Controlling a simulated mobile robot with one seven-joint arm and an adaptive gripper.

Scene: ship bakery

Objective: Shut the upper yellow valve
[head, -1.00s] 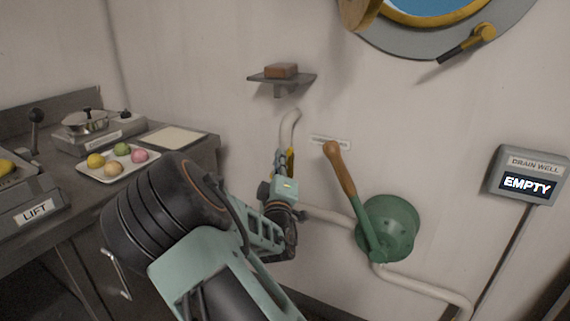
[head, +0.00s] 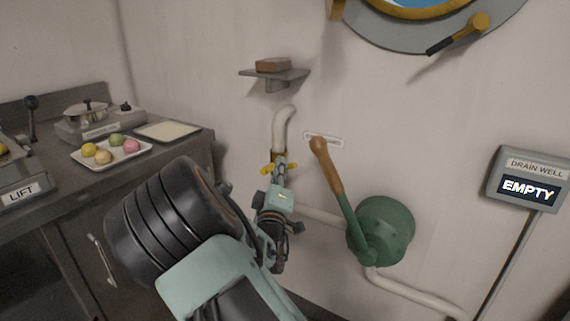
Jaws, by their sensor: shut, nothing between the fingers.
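The yellow valve (head: 267,169) is on the white pipe (head: 282,128) against the wall, left of the green pump. Its yellow parts show on both sides of my gripper and just above it, roughly crosswise to the pipe. My gripper (head: 279,172) is shut and empty, in front of the valve and overlapping it in the picture. It hides the middle of the valve. I cannot tell whether the fingers touch the handle. My arm hides what lies lower on the pipe, and no second valve can be made out.
The green pump (head: 387,232) with its wooden-gripped lever (head: 330,165) stands close on the right. A small shelf (head: 273,79) with a brown block is above. The counter (head: 60,180) is at left. A drain well display (head: 528,187) at right reads EMPTY.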

